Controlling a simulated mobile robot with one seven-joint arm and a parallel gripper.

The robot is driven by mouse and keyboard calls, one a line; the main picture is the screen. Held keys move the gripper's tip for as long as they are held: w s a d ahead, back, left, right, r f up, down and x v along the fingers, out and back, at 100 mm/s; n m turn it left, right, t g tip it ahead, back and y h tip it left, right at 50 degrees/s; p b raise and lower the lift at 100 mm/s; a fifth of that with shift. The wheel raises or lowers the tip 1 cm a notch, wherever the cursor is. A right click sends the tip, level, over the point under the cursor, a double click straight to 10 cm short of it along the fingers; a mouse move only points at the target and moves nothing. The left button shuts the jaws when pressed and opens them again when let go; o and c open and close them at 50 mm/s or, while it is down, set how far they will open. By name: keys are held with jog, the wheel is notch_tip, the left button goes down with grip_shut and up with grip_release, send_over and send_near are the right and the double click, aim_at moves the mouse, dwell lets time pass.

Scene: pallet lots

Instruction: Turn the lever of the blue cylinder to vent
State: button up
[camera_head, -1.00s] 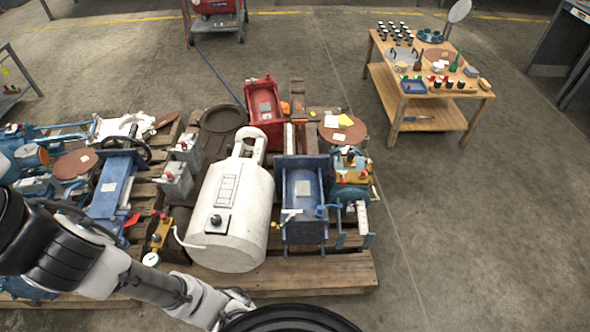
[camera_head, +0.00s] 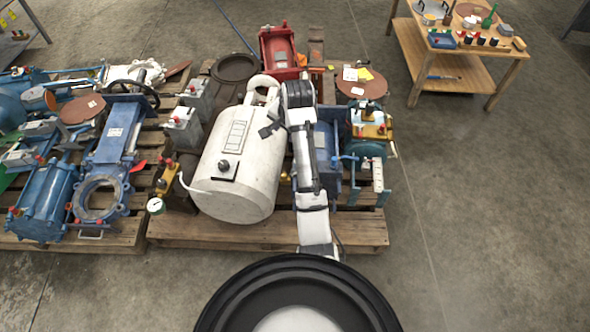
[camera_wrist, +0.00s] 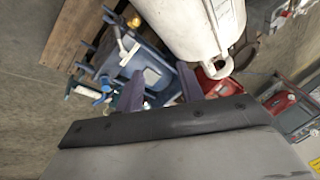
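The blue cylinder (camera_head: 328,145) stands on the right pallet, right of the white tank. My arm hides most of it in the head view. In the wrist view its blue body (camera_wrist: 150,76) with a pale label shows beyond my fingers. A small yellow part (camera_head: 285,177), perhaps the lever, shows at its left near end; its setting cannot be read. My gripper (camera_wrist: 160,88) has its two dark fingers apart with nothing clearly between them. It is over the blue cylinder; whether it touches cannot be told. The head view does not show the fingers clearly.
The white tank (camera_head: 238,165) lies close left of the cylinder. A teal pump with a yellow block (camera_head: 372,131) stands close right. A red cylinder (camera_head: 279,52) is behind. The left pallet holds other blue cylinders (camera_head: 45,200).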

jog(key=s+d+f+m+g, duration=0.2)
jog(key=s+d+f+g, duration=0.1)
jog(key=d+f, duration=0.15)
jog(key=f, duration=0.4)
jog(key=w+a+f+b, duration=0.1)
jog(key=f, duration=0.8)
jog(key=shift+w+a+b, duration=0.15)
jog(key=shift+a+b, duration=0.2)
jog(key=shift+b, duration=0.05)
grip_shut()
